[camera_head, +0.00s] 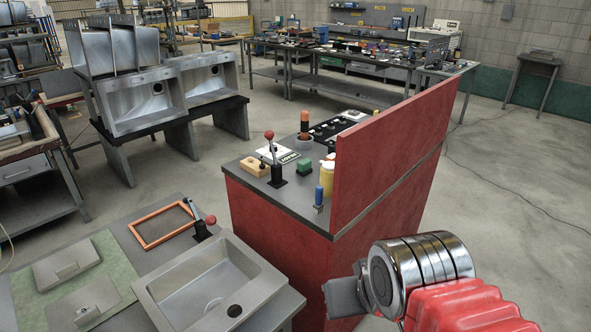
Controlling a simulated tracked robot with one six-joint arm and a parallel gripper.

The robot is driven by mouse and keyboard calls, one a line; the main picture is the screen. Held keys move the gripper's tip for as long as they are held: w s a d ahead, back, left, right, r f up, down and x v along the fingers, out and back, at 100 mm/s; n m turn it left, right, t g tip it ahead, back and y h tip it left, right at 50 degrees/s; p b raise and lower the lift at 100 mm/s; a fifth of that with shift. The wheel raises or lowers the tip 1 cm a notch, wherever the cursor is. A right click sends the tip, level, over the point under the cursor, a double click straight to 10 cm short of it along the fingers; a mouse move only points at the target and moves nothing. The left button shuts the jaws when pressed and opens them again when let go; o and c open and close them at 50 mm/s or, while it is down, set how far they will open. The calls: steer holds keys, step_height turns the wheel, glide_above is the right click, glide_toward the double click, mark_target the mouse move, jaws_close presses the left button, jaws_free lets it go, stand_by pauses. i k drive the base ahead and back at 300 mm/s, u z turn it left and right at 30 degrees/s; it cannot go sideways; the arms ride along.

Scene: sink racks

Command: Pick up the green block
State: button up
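The green block (304,167) is small and sits on the dark grey top of the red workstation (262,187), in the middle of the picture. It lies between a black lever with a red knob (269,135) and a yellow container (326,177). My gripper (342,297) shows at the lower right as a dark grey piece beyond my chrome wrist, in front of the workstation and well apart from the block. Its fingers cannot be made out clearly, so its opening is unclear. I see nothing held in it.
A wooden block (255,166), an orange-topped cylinder (304,128) and a blue-handled item (319,196) stand near the block. A steel sink (212,285) is at lower left.

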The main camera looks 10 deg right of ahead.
mark_target(304, 169)
steer(key=u, duration=4.05)
steer(key=k, duration=1.35)
